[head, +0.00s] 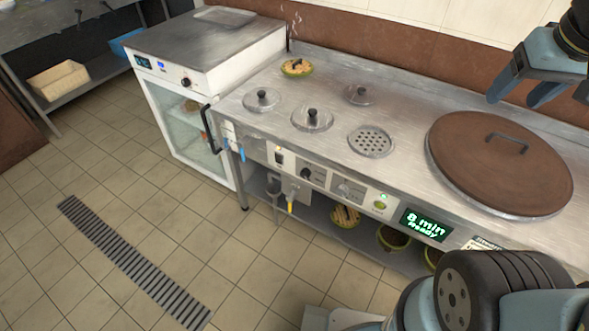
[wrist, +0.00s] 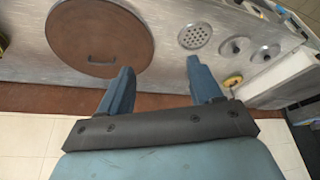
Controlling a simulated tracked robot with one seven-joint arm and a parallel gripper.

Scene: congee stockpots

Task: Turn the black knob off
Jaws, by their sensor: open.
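A black knob (head: 306,173) sits on the front control panel (head: 330,180) of the steel counter, left of a grey knob (head: 343,189). Another black knob (head: 186,82) is on the front of the white cabinet (head: 195,110) at the left. My gripper (head: 516,95) is at the upper right of the head view, high above the back of the counter and far from these knobs. Its two blue fingers are spread and empty in the wrist view (wrist: 159,66). The wrist view does not clearly show the panel knobs.
A large brown lid (head: 500,165) covers the counter's right side. Small lids with black handles (head: 311,118) and a round perforated drain (head: 370,141) lie to its left. A green display (head: 426,224) reads "8 min Ready". The tiled floor (head: 150,220) in front is clear.

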